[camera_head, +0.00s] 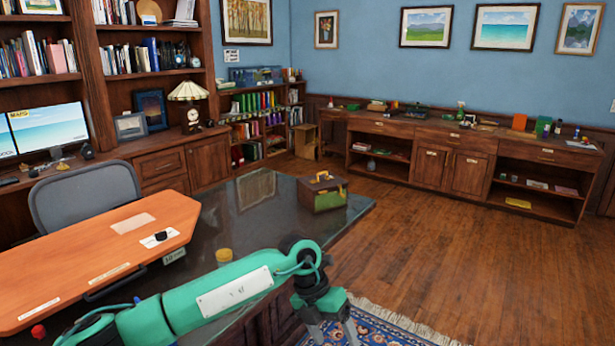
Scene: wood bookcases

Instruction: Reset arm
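My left arm is teal-green and comes in from the lower left, reaching across the front of the dark glossy desk (225,225). My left gripper (333,334) is at the bottom edge, just right of the picture's middle. It points down, its two fingers look spread apart, and I see nothing between them. The fingertips are partly cut off by the frame. It is over the floor by the patterned rug (385,328), at the desk's near right side. My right arm and gripper are not in view.
An orange flat-topped board (110,240) lies at the left, with a grey chair (85,195) behind it. A green-brown box with a handle (322,192) and a small yellow cup (224,257) stand on the desk. Wood floor (450,255) is clear before the long cabinet (430,165).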

